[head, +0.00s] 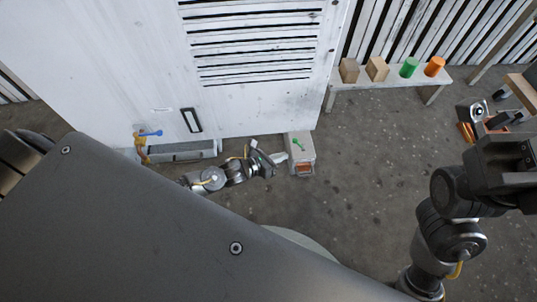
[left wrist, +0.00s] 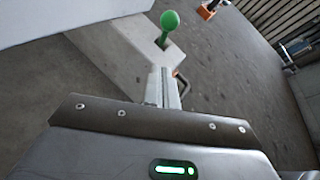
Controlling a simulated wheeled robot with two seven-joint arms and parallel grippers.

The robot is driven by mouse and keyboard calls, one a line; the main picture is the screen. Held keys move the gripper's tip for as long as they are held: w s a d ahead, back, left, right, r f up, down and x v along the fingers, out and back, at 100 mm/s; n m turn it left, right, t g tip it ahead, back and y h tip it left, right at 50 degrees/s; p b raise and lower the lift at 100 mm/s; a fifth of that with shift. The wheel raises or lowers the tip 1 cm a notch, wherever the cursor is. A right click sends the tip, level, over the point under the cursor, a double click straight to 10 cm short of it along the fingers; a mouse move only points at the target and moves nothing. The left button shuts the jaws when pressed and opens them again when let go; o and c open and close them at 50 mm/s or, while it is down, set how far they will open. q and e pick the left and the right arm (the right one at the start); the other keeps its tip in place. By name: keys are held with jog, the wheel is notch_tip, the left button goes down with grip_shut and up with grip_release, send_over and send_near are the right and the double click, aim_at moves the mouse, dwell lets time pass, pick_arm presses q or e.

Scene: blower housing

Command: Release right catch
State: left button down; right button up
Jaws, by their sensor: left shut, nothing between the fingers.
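A green ball-topped lever (head: 299,145) stands on a pale box (head: 306,157) at the right foot of the white housing (head: 120,60). In the left wrist view the green lever (left wrist: 169,22) stands upright on the box, just beyond my fingers. My left gripper (head: 278,158) is shut and empty, close to the left side of the box; its fingers (left wrist: 170,88) point towards the box. I see a small gap between the fingertips and the lever. A blue lever (head: 152,133) sits on a yellow mount at the housing's left foot.
A low bench (head: 392,80) at the back right carries two wooden blocks, a green cylinder (head: 409,67) and an orange cylinder (head: 434,66). A grey ledge (head: 180,152) runs along the housing's foot. The concrete floor (head: 370,150) right of the box is clear.

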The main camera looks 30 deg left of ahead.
aim_at(298, 144)
pick_arm(q)
jog(key=w, duration=0.1)
jog(key=w+d+r, duration=0.1)
jog(key=w+b, duration=0.1)
jog(key=w, duration=0.1)
jog(key=shift+d+r, duration=0.2)
jog(key=shift+d, duration=0.1)
